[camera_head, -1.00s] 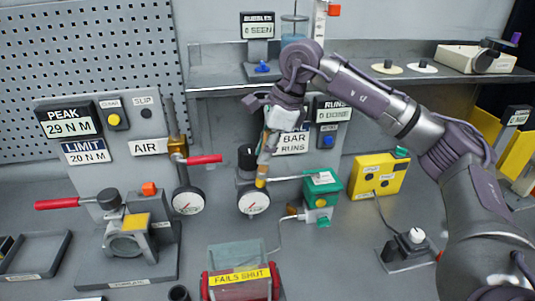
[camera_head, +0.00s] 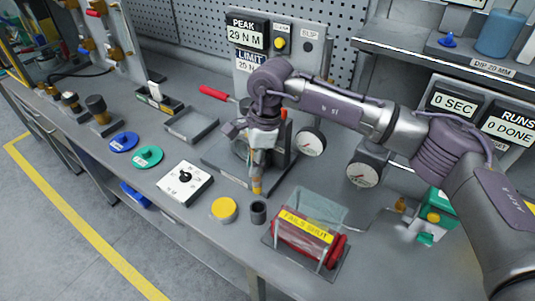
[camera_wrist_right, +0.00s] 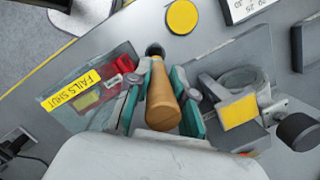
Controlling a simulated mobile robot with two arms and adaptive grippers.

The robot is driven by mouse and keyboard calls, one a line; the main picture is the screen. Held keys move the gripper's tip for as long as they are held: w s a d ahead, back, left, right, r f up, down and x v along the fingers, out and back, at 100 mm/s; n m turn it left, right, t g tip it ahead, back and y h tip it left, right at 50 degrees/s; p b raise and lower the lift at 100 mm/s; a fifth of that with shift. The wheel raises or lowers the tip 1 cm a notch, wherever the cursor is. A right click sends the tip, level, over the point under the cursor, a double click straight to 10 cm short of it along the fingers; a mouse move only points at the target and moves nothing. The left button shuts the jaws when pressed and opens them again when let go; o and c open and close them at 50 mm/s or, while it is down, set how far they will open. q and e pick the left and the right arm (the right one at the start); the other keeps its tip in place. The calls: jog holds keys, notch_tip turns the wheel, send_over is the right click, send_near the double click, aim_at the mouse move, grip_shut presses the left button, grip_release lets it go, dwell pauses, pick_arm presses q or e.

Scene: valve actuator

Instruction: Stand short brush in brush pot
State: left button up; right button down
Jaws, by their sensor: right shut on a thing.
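The short brush (camera_wrist_right: 163,105) has a wooden handle and is held between the teal-sided fingers of my right gripper (camera_head: 259,166). In the head view its lower end (camera_head: 257,187) points down, roughly upright. The brush pot (camera_head: 258,212) is a small dark round cup on the bench, just below and in front of the brush end. In the wrist view the pot (camera_wrist_right: 155,49) shows partly, beyond the brush's far end. The brush looks above the pot and outside it; the exact gap is unclear. My left gripper is not in view.
A clear box marked FAILS SHUT (camera_head: 306,226) stands close right of the pot. A yellow-topped round tin (camera_head: 223,210) is close left. A clamp fixture (camera_head: 228,160) stands behind my gripper. The bench's front edge is near the pot.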

aim_at(256, 191)
jog(key=shift+a+f, duration=0.1)
jog(key=shift+f, duration=0.65)
jog(key=shift+f+b, duration=0.7)
jog(key=shift+f, duration=1.65)
notch_tip(256, 191, down, 5)
jog(key=b, duration=0.5)
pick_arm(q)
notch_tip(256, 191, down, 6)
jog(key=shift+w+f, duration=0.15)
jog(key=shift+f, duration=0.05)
pick_arm(e)
jog(key=shift+r, duration=0.1)
jog(key=c, duration=0.9)
grip_release()
jog(key=shift+c, duration=0.2)
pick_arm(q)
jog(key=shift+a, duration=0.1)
